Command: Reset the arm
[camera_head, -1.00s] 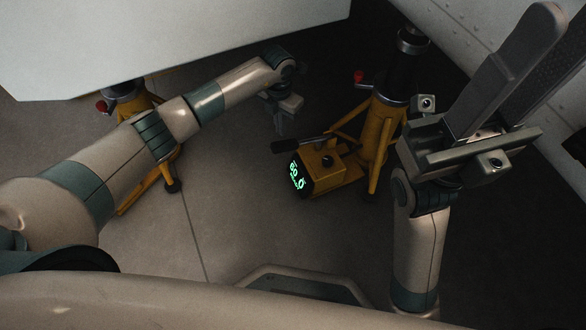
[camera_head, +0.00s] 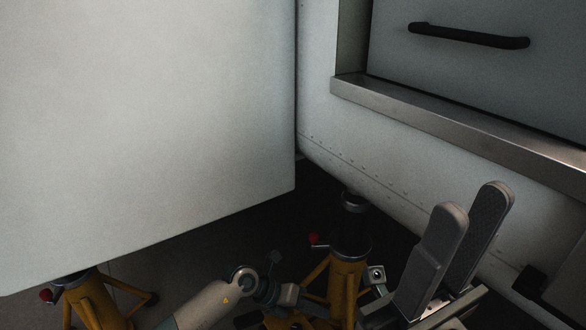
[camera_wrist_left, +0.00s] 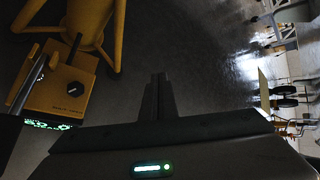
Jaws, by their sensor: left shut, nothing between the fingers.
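My left arm comes in at the bottom of the head view, and its gripper (camera_head: 274,258) is near the bottom centre, small and dark. In the left wrist view its two dark fingers (camera_wrist_left: 158,78) lie together with nothing between them, above the dark floor. My right gripper (camera_head: 473,200) is at the lower right of the head view. Its two long grey fingers point up and stand apart, with nothing visible between them. The rest of both arms is mostly below the picture.
A big white panel (camera_head: 150,110) fills the upper left. A white body with a metal ledge (camera_head: 460,125) and a black handle (camera_head: 468,36) is at right. Yellow jack stands (camera_head: 345,280) (camera_head: 92,305) rise below. A yellow box (camera_wrist_left: 62,80) with a knob is beside the left gripper.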

